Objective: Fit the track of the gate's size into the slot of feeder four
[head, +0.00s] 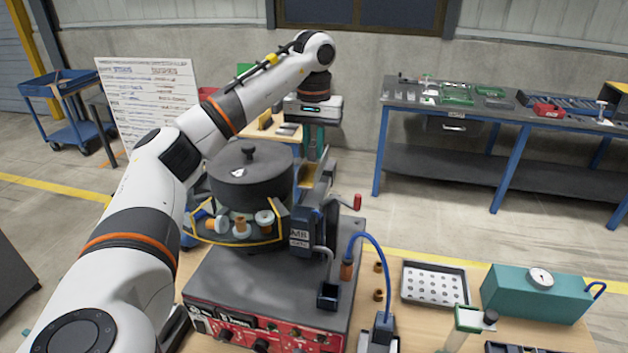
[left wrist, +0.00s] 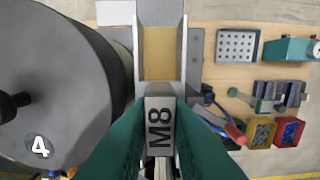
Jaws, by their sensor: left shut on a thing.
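Feeder four is a dark grey bowl (head: 250,180) with a lid knob, on a grey base with a red control panel (head: 262,330). The left wrist view shows its bowl (left wrist: 60,75) with a white "4". An M8 plate (head: 300,238) is on the feeder's front. My left gripper (head: 314,150) is above and behind the bowl's right side. In the left wrist view its green fingers (left wrist: 160,112) are shut on a grey track marked M8 (left wrist: 160,135). A grey-walled channel with a tan floor (left wrist: 160,65) is just beyond the track. Whether they touch is unclear.
A red-handled lever (head: 357,203) sticks out at the feeder's right. A perforated tray (head: 435,284) and a teal box with a dial (head: 535,293) stand on the bench to the right. A blue hose (head: 378,250) arches beside the feeder. A back workbench (head: 480,115) holds other parts.

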